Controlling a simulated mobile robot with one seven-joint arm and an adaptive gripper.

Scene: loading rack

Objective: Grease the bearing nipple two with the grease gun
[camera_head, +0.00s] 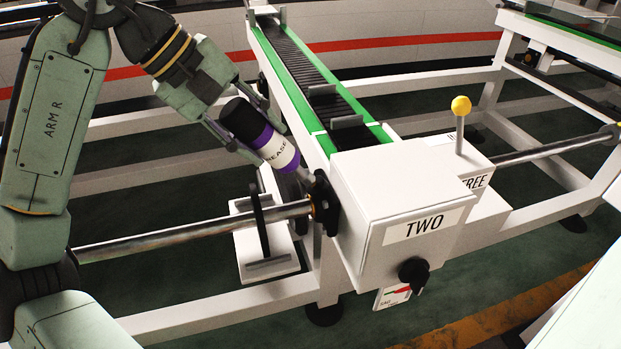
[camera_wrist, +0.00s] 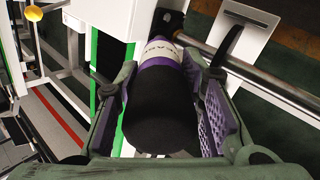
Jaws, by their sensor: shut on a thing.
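The grease gun (camera_head: 279,151) is a cylinder with a black end, a purple band and a white label reading GREASE. In the wrist view the grease gun (camera_wrist: 160,100) lies between both finger pads, black end nearest. Its front end is close to the bearing in the picture; I cannot tell whether they touch. The nipple itself is too small or hidden to make out.
A steel shaft (camera_head: 195,233) runs left from the bearing, past a white plate with a black handle (camera_head: 262,222). A green-edged conveyor (camera_head: 308,80) rises behind. A yellow-knobbed lever (camera_head: 460,107) stands behind the box. A black knob (camera_head: 414,272) sticks out of the box's front.

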